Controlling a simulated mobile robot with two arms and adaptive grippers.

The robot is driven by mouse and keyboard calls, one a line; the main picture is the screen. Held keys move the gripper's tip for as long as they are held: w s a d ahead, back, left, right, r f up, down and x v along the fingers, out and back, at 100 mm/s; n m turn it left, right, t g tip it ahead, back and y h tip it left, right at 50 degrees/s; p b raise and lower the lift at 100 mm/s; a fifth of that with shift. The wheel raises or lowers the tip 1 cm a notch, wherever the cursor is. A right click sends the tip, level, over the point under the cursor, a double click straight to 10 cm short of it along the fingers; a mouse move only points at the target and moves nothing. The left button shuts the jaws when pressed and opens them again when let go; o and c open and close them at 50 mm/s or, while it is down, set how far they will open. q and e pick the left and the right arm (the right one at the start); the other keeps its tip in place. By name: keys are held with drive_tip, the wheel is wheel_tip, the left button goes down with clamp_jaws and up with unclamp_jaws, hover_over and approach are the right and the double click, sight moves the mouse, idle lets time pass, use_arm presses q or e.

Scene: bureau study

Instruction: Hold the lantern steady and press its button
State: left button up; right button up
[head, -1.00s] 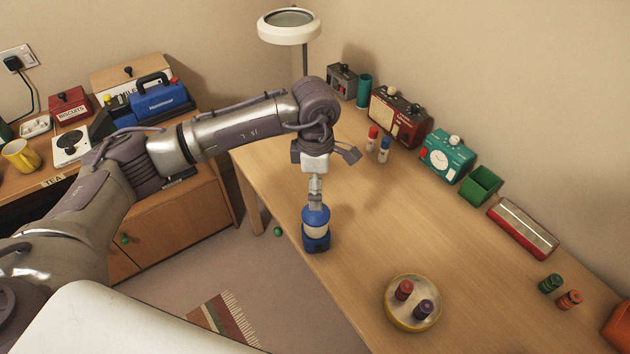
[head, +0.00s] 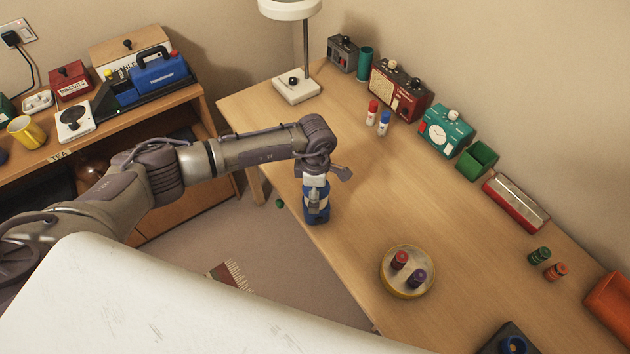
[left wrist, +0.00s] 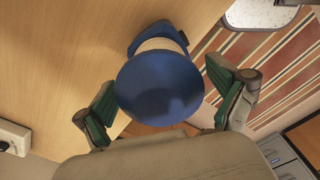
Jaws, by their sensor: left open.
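The lantern (head: 317,214) is blue with a pale band and stands upright at the desk's near left edge. In the left wrist view its round blue top (left wrist: 158,88) fills the middle, with the pale band and blue base partly hidden behind it. My left gripper (head: 316,190) points down at the lantern. In the left wrist view its green-padded fingers (left wrist: 163,100) are open, one on each side of the top, with a gap at the right finger. I cannot make out a button. My right gripper is not in view.
The desk (head: 345,230) is clear around the lantern. A round tray (head: 407,287) with a red and a purple piece stands nearer, to the right. A radio (head: 398,90), a teal clock (head: 445,130) and a green box (head: 477,160) line the wall. A lamp base (head: 296,86) stands behind.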

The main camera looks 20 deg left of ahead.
use_arm(q)
drive_tip(key=shift+f, duration=0.15)
drive_tip(key=shift+c, duration=0.4)
drive_tip(key=c, duration=1.4)
drive_tip(key=shift+c, duration=0.2)
